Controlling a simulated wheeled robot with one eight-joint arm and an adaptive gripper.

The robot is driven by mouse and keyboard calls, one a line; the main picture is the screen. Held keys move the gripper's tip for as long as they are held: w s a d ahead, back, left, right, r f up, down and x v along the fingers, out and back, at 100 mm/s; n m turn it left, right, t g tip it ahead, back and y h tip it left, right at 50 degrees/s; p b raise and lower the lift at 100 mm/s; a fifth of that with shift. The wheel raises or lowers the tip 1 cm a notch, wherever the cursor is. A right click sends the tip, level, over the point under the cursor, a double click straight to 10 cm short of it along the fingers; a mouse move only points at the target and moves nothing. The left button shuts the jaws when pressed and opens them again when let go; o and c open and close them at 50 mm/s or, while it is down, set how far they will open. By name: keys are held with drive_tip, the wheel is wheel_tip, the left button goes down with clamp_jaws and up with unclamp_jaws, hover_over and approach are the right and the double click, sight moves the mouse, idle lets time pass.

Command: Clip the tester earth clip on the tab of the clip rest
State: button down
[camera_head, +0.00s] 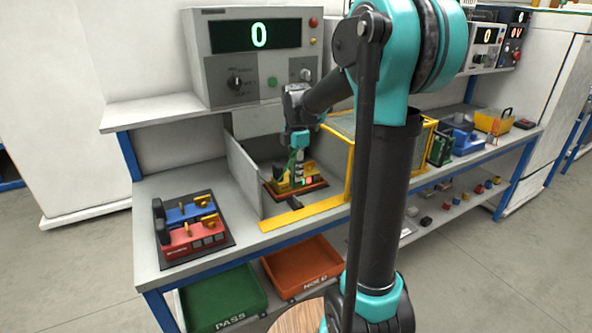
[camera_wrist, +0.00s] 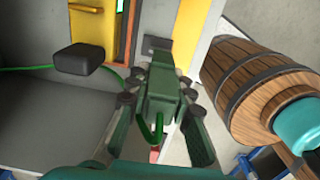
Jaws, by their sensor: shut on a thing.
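My gripper (camera_wrist: 158,92) is shut on the green tester earth clip (camera_wrist: 162,112), with a dark finger on each side of it. The clip's nose points to a small dark grey flat piece (camera_wrist: 156,45), perhaps the tab of the clip rest, at the yellow strip. The nose looks close to it; whether they touch I cannot tell. A green cable (camera_wrist: 32,68) runs from the left towards the clip. In the head view my gripper (camera_head: 298,143) is over the test bay, with green showing below it; the tab is not clear there.
A dark block (camera_wrist: 84,59) lies left of the clip. A yellow strip (camera_head: 300,215) edges the bay's front. A yellow-framed guard (camera_head: 352,160) stands right of the bay, a grey wall (camera_head: 243,172) left. A wooden barrel (camera_wrist: 255,80) stands below. Blue and red units (camera_head: 190,230) sit left.

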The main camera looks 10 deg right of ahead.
drive_tip(key=shift+f, duration=0.1)
drive_tip(key=shift+f, duration=3.65)
drive_tip(key=c, duration=1.3)
unclamp_jaws()
drive_tip(key=shift+o, duration=0.2)
drive_tip(key=shift+r, duration=0.15)
